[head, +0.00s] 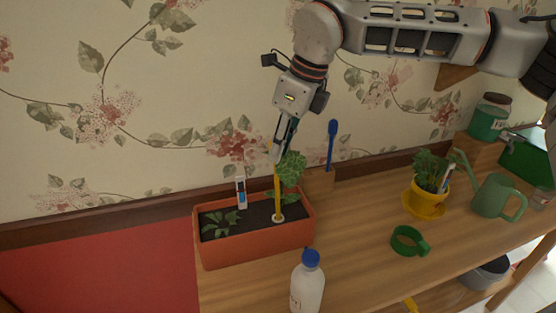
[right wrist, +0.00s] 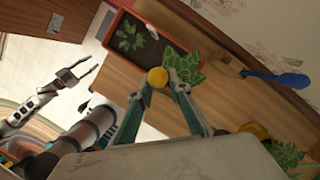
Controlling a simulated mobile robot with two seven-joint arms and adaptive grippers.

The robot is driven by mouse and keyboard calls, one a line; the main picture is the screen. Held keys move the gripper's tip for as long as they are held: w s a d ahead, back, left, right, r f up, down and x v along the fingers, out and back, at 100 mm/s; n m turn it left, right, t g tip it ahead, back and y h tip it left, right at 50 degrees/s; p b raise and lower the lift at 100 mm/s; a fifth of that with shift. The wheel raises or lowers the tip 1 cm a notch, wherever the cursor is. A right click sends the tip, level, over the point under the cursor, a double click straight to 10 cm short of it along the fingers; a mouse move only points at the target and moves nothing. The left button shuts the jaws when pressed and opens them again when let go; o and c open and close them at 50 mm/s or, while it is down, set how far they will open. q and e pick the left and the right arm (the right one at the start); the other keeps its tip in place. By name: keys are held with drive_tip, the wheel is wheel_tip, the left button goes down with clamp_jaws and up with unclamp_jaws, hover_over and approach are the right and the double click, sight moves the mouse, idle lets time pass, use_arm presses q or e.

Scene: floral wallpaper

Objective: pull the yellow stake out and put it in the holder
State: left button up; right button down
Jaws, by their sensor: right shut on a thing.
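The yellow stake (head: 277,197) stands nearly upright in the terracotta planter (head: 255,247), its lower end at a pale round spot on the dark soil. My right gripper (head: 278,153) comes from above and is shut on the stake's upper part. In the right wrist view, the stake's round yellow top (right wrist: 157,77) shows between the fingertips. A wooden block holder (head: 319,184) stands just right of the planter with a blue-handled tool (head: 331,146) upright in it. My left gripper (right wrist: 83,70) shows only in the right wrist view, open and empty, away from the planter.
Leafy plants and a white-and-blue marker (head: 241,192) stand in the planter. A white bottle (head: 307,285) with a blue cap is in front. A green ring-shaped object (head: 409,241), yellow pot (head: 426,196) and green watering can (head: 494,196) are to the right. The table between is clear.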

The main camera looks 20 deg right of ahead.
drive_tip(key=shift+w+d+r, duration=0.1)
drive_tip(key=shift+w+r, duration=0.05)
drive_tip(key=shift+r, duration=0.3)
drive_tip(key=shift+r+p, duration=1.15)
drive_tip(key=shift+r, duration=0.2)
drive_tip(key=shift+r+p, duration=0.4)
drive_tip(key=shift+r, duration=0.55)
use_arm(q)
drive_tip(key=shift+s+a+r+y, duration=0.2)
drive_tip(key=shift+s+a+r, duration=0.1)
drive_tip(key=shift+a, duration=0.15)
drive_tip(key=shift+s+a+r+y, duration=0.2)
drive_tip(key=shift+s+a, duration=0.05)
drive_tip(key=shift+a, duration=0.15)
